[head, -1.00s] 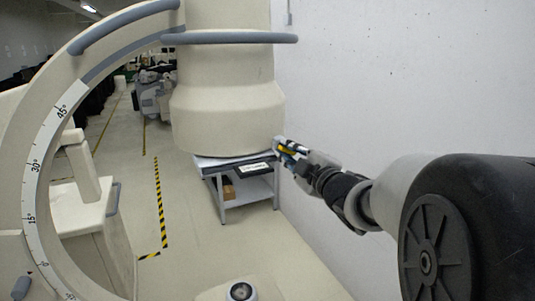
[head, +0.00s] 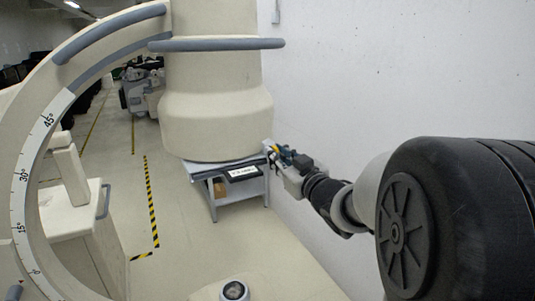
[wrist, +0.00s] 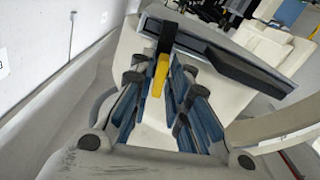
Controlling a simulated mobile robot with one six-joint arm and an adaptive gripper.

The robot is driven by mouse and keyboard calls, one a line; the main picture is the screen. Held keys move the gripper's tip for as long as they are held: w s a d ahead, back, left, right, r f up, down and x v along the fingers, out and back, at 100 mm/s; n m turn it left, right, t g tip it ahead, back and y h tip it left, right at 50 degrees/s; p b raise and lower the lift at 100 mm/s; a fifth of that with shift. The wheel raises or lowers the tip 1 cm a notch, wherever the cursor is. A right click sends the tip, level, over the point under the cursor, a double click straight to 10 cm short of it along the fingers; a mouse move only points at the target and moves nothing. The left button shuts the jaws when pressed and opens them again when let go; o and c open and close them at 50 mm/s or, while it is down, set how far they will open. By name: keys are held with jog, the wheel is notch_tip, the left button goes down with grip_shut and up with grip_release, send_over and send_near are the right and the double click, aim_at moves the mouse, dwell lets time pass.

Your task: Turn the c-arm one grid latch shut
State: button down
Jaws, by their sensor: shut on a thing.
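The C-arm's cream detector housing (head: 215,110) hangs at the middle of the head view, with a flat dark-edged grid frame (head: 205,168) under it. In the wrist view the frame's dark edge (wrist: 235,68) runs across the top. A yellow latch lever (wrist: 160,75) with a black end points toward me between my fingers. My gripper (wrist: 163,92), with blue-sided fingers, is shut on the latch; the exact contact is hard to see. In the head view my gripper (head: 276,154) is at the housing's lower right, by the wall.
A white wall (head: 400,80) stands close on the right of my arm. The big C-arm arc (head: 45,120) with its angle scale curves on the left. A small grey cart (head: 238,190) stands on the floor below the housing. The striped floor lane is clear.

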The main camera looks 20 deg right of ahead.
jog(key=shift+m, duration=0.8)
jog(key=shift+p, duration=0.3)
jog(key=c, duration=1.7)
grip_release()
jog(key=s, duration=1.2)
jog(key=shift+d, duration=0.2)
